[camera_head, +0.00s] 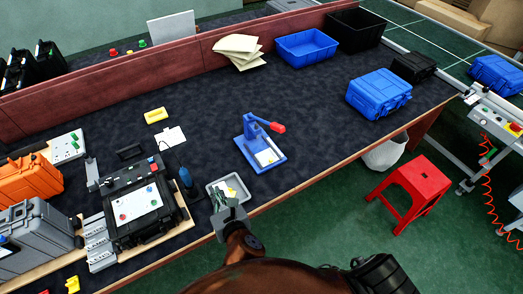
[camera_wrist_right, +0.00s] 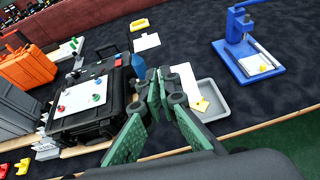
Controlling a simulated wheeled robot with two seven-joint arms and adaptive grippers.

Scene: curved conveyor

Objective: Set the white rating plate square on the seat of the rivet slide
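The rivet slide (camera_head: 262,145) is a blue stand with a red-tipped lever; a pale sheet or plate lies on its base. It also stands at the upper right of the right wrist view (camera_wrist_right: 245,50). My right gripper (camera_head: 226,193) is over the grey tray (camera_head: 211,187), left of and nearer than the slide. In the right wrist view its green-padded fingers (camera_wrist_right: 161,92) are close together. A white plate (camera_wrist_right: 187,80) shows right beside the fingertips; whether they grip it or it rests at the tray is unclear. A yellow piece (camera_wrist_right: 201,105) lies in the tray. My left gripper is not in view.
A black case with a button panel (camera_head: 140,205) stands left of the tray, with a dark blue bottle (camera_head: 186,178) between. A white card (camera_head: 171,137) and yellow block (camera_head: 155,115) lie behind. Dark mat is clear right of the slide, up to a blue case (camera_head: 378,94).

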